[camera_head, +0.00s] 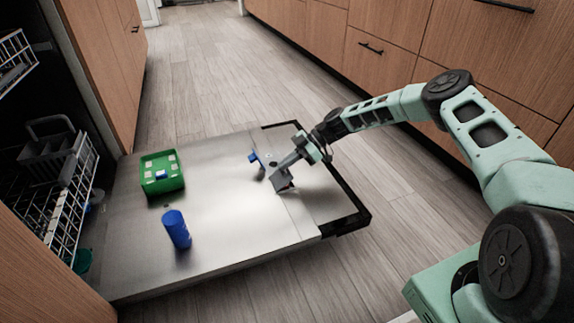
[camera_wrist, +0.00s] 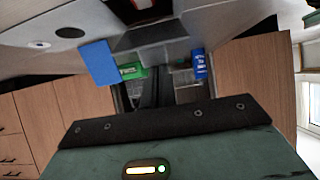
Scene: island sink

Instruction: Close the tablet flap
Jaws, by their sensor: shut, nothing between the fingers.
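The dishwasher door (camera_head: 230,215) lies open and flat. A small blue flap (camera_head: 254,157) stands raised from it, near the door's outer part. The flap also shows as a blue square, left of centre, in the wrist view (camera_wrist: 98,62). My gripper (camera_head: 284,184) is shut and empty. It is low over the door, just right of and nearer than the flap in the head view. They look apart, though whether my fingertips touch the door is unclear. The tablet compartment under the flap is mostly hidden.
A green box (camera_head: 162,172) and an upright blue can (camera_head: 176,229) stand on the door's inner half. Dish racks (camera_head: 50,195) are at the left. Wooden cabinets (camera_head: 380,55) line the far right. The floor (camera_head: 215,65) behind the door is clear.

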